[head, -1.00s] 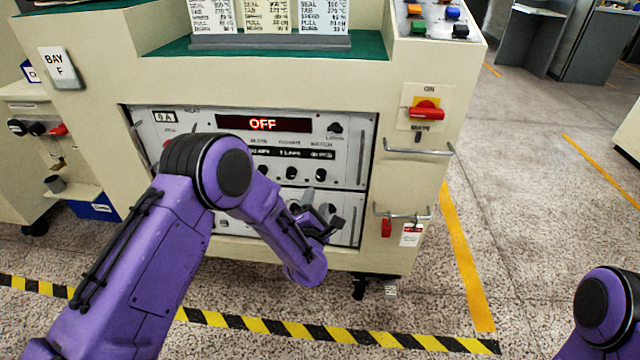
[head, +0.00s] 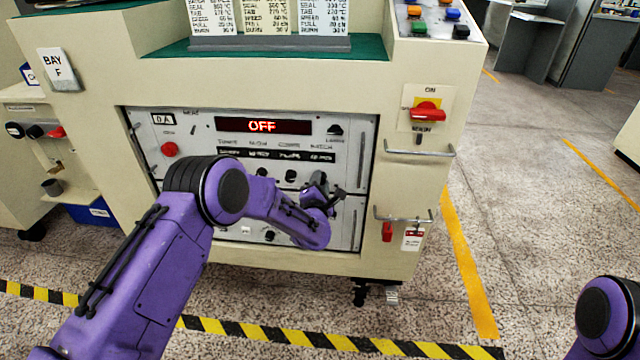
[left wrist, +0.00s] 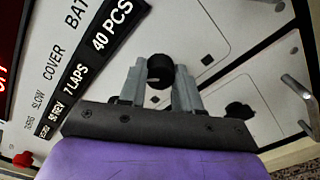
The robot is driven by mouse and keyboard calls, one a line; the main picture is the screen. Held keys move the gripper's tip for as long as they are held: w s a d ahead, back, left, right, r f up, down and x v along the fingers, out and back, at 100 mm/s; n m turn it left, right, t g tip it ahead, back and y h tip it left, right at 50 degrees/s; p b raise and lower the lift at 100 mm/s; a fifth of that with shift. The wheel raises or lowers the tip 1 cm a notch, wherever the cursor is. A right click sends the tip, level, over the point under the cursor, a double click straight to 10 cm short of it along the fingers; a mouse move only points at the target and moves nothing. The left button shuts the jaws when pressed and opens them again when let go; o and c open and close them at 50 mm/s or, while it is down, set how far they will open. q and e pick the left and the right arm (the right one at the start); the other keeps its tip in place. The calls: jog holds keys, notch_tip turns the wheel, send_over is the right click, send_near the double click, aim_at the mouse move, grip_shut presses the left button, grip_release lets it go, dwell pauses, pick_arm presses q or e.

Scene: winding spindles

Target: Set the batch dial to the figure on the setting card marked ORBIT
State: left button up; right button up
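The batch dial, a small black knob (left wrist: 160,70), shows in the left wrist view under a label beginning "BAT" and a window reading 40 PCS (left wrist: 112,24). In the head view my gripper covers it. My left gripper (head: 326,186) is at the right part of the panel. In the left wrist view its two grey fingers (left wrist: 160,84) are parted, with the knob between their tips; I cannot tell whether they touch it. Three setting cards (head: 212,16) stand on top of the machine. Their headings are cut off, so ORBIT cannot be picked out. My right gripper is out of view.
The panel's red display (head: 263,125) reads OFF. Other black knobs (head: 291,176) sit left of my gripper, and a red button (head: 169,149) further left. Metal handles (head: 419,149) and a red main switch (head: 427,112) project at the right. Open floor lies right of the machine.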

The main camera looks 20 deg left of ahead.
pick_arm(q)
jog(key=shift+c, duration=0.9)
jog(key=shift+m, duration=0.3)
jog(key=shift+f+m+p, duration=0.1)
jog(key=shift+m+p, duration=0.85)
jog(key=shift+m, duration=10.65)
